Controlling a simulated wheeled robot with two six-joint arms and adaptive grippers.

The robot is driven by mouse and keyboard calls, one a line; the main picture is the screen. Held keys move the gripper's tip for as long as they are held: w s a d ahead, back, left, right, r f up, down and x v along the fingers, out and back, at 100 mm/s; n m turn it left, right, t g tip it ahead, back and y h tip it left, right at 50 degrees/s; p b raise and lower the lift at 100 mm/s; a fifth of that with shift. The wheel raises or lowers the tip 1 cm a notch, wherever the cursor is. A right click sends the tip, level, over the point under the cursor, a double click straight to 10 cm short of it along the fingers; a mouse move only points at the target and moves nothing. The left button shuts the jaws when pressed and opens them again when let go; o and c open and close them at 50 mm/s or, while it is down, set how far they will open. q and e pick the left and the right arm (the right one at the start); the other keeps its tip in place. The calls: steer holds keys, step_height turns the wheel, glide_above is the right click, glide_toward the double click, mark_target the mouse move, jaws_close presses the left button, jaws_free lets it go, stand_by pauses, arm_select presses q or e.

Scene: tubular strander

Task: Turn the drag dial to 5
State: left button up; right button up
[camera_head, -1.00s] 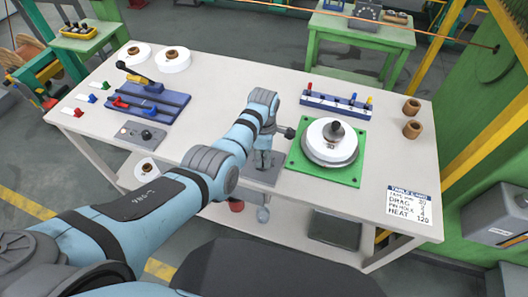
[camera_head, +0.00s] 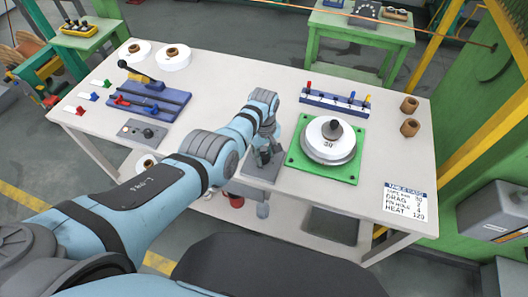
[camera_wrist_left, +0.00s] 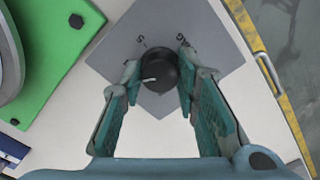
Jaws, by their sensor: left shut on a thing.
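The drag dial (camera_wrist_left: 158,72) is a round black knob on a grey square plate (camera_wrist_left: 205,40). In the left wrist view its white pointer mark is on the knob's left side, and small dark marks on the plate lie beyond it, too small to read surely. My left gripper (camera_wrist_left: 158,78) has one finger on each side of the knob and is shut on it. In the head view my left gripper (camera_head: 265,153) is over the grey plate (camera_head: 262,174) at the table's front edge and mostly hides the dial. My right gripper is not in view.
A green base with a white spool (camera_head: 328,140) stands just right of the dial plate. A card (camera_head: 404,201) with drag and heat values lies at the table's right front. A blue lever fixture (camera_head: 150,98) and a grey switch box (camera_head: 142,133) are to the left.

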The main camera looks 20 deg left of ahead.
mark_target(264, 155)
arm_select(q)
steer(key=m, duration=0.3)
steer(key=shift+m, duration=0.4)
steer(key=m, duration=0.3)
steer(key=shift+m, duration=0.3)
steer(key=m, duration=0.6)
steer(key=o, duration=1.2)
steer(key=shift+c, duration=0.2)
steer(key=shift+w+r, duration=0.1)
steer(key=shift+r, duration=0.3)
step_height(264, 155, up, 11)
